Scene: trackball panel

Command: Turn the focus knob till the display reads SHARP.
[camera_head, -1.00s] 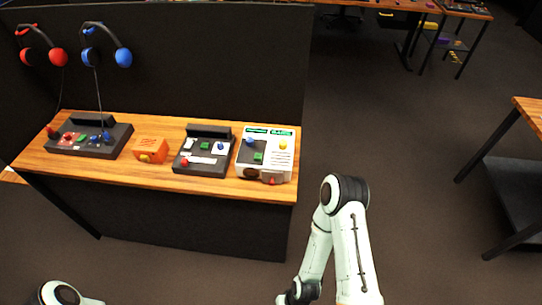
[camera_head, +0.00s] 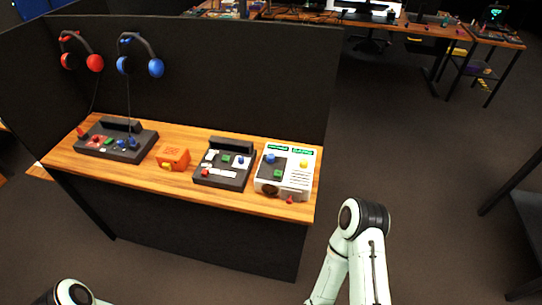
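A white panel box (camera_head: 262,173) stands at the right end of the wooden counter. Two small green displays, a left one (camera_head: 278,147) and a right one (camera_head: 303,151), sit along its back edge; their text is too small to read. On the box are a blue knob (camera_head: 270,158), a yellow knob (camera_head: 303,165), a green block (camera_head: 277,173), a dark round part at the front and a red knob (camera_head: 290,199). I cannot tell which is the focus knob. My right arm rises at the bottom, in front of the counter, apart from the box; its gripper is out of frame. My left gripper is also out of frame.
On the wooden counter (camera_head: 142,178) stand a dark console (camera_head: 240,179) beside the box, an orange box (camera_head: 172,157) and another dark console (camera_head: 146,139). Red headphones (camera_head: 95,63) and blue headphones (camera_head: 156,68) hang on the dark partition (camera_head: 240,85). Open floor lies right.

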